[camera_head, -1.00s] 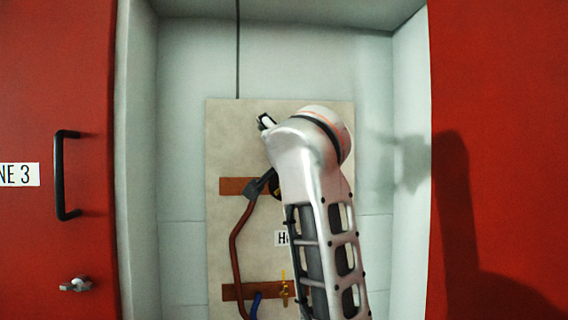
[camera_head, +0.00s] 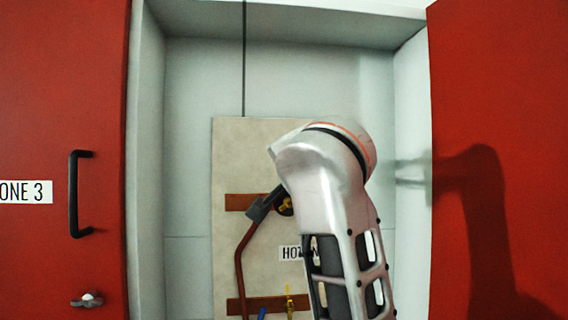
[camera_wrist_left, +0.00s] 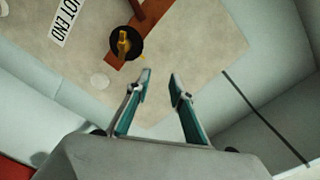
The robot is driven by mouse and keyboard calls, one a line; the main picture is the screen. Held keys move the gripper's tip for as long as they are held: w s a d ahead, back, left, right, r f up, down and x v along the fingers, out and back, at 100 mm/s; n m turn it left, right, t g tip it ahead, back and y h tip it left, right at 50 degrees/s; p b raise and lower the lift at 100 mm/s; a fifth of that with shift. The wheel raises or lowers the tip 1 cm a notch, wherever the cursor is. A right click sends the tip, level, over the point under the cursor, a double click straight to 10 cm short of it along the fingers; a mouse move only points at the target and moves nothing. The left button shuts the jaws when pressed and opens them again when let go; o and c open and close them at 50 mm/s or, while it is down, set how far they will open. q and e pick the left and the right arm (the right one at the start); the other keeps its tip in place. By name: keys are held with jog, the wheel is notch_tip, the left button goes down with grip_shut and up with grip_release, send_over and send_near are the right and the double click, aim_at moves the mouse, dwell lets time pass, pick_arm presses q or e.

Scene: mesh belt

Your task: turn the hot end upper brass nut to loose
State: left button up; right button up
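The upper brass nut (camera_head: 286,204) sits on a black round disc on the upper brown strip, partly beside my arm. It also shows in the left wrist view (camera_wrist_left: 123,42), where its bar shape stands across the black disc. My left gripper (camera_wrist_left: 160,75) is open, with nothing between its two teal-lined fingers. Its tips are apart from the nut, which lies beyond them and to their left in that view. In the head view my silver arm hides the gripper. The HOT END label (camera_head: 290,253) is below the nut, partly covered. My right gripper is not in view.
The beige panel (camera_head: 235,140) stands in a pale recess between red doors. A dark fitting (camera_head: 262,205) with a red hose (camera_head: 241,260) lies left of the nut. A lower brass piece (camera_head: 290,303) is on the lower strip. A black handle (camera_head: 78,195) is at left.

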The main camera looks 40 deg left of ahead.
pick_arm(q)
jog(key=shift+p+v, duration=0.3)
jog(key=shift+v, duration=1.55)
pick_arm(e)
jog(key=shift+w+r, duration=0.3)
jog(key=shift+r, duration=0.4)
pick_arm(q)
jog(key=shift+w+d, duration=0.1)
jog(key=shift+d, duration=0.05)
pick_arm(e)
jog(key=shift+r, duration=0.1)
pick_arm(q)
jog(key=shift+f, duration=0.1)
